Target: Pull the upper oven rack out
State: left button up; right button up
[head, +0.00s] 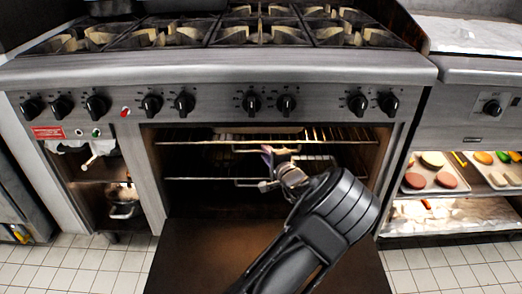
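The upper oven rack (200,142) is a wire rack inside the open oven, with a bent wire piece at its front middle. It sits near the top of the oven cavity. Whether a finger touches a rack wire cannot be told.
The lower rack (205,179) lies below the upper one. The oven door (190,252) is folded down in front. Several black knobs (252,103) line the panel above. A shelf with trays of food (433,178) stands at right. Tiled floor shows on both sides.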

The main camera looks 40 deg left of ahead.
pick_arm(q)
jog(key=b+x, duration=0.1)
jog(key=x, duration=0.3)
jog(key=shift+w+a+f, duration=0.1)
jog(key=shift+w+a, duration=0.05)
jog(key=shift+a, duration=0.2)
jog(key=shift+c, duration=0.2)
grip_shut()
dwell(0.9)
